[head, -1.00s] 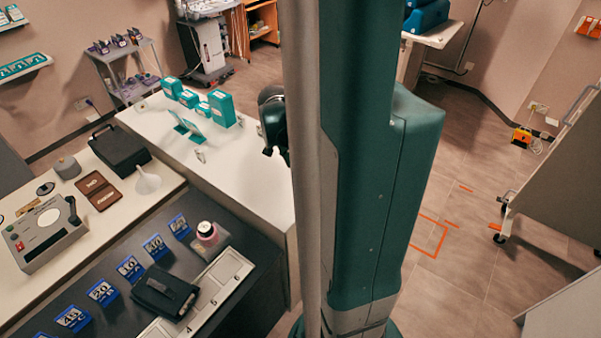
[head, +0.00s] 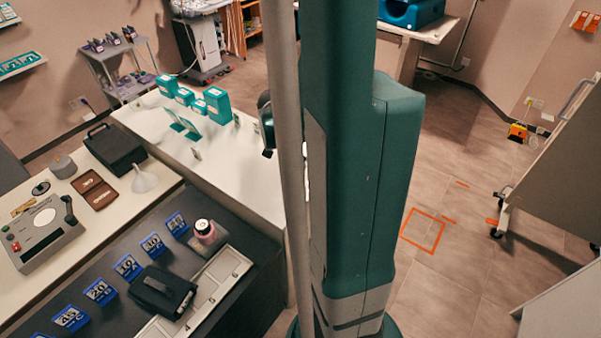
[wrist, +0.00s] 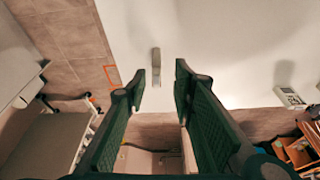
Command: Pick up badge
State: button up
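My gripper (wrist: 160,78) is open and empty in the wrist view, its two green fingers spread over the white counter (wrist: 225,35). A small pale grey, narrow object (wrist: 156,65) lies just beyond the gap between the fingertips, apart from them; it may be the badge, but I cannot read any marking. In the head view the dark end of my gripper (head: 267,140) is partly hidden by my column, above the white counter (head: 165,125). A small pale item (head: 196,153) on that counter is too small to identify.
Teal boxes (head: 217,105) and a teal stand (head: 184,126) are on the white counter. A dark counter at front left bears blue number cards (head: 127,267), a black pouch (head: 160,292) and a pink-labelled bottle (head: 204,232). A white device (wrist: 289,96) lies at the counter's right edge.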

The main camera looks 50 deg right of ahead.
jog(key=shift+f, duration=0.15)
jog(key=shift+s+x, duration=0.15)
jog(key=shift+x, duration=1.1)
jog(key=shift+s+x, duration=0.15)
jog(key=shift+x, duration=1.1)
grip_shut()
